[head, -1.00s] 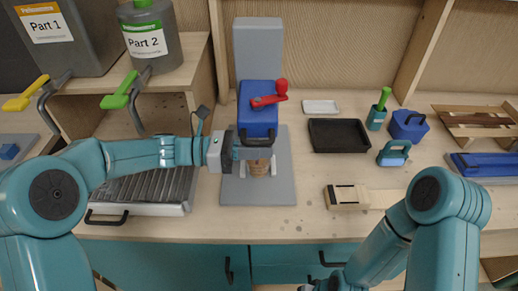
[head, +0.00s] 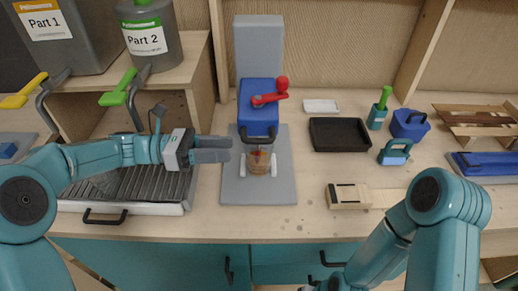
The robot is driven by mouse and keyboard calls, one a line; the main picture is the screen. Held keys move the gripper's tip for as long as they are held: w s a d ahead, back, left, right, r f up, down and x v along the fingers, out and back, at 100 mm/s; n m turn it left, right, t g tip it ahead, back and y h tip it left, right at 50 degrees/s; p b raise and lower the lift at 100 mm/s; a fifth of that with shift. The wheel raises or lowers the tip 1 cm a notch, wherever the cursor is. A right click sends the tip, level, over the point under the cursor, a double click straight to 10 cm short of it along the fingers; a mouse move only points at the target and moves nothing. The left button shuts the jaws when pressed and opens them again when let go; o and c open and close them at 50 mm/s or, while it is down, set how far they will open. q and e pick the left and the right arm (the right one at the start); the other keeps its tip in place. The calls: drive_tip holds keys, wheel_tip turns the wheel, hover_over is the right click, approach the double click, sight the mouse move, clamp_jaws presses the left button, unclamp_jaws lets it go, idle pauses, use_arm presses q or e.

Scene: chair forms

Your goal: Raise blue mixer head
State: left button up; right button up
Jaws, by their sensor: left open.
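The blue mixer head (head: 258,108) sits on its grey stand, with a red lever (head: 270,98) on its top right and a black handle at its front. A clear cup (head: 258,162) with brown and reddish contents stands below the head on the grey base (head: 231,186), between two white pieces. My left gripper (head: 230,149) is open and empty, left of the cup and the head's front, apart from the black handle. My right gripper is mostly hidden at the bottom edge, behind my right arm.
Blue tools stand further right. A ridged grey tray (head: 140,190) lies left, under my left arm. Containers labelled Part 1 (head: 62,40) and Part 2 (head: 153,45) stand on the shelf.

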use_arm(q)
drive_tip(key=shift+a, duration=1.7)
drive_tip(key=shift+s, duration=0.1)
drive_tip(key=shift+s, duration=0.4)
drive_tip(key=shift+s+a, duration=0.15)
drive_tip(key=shift+s, duration=0.05)
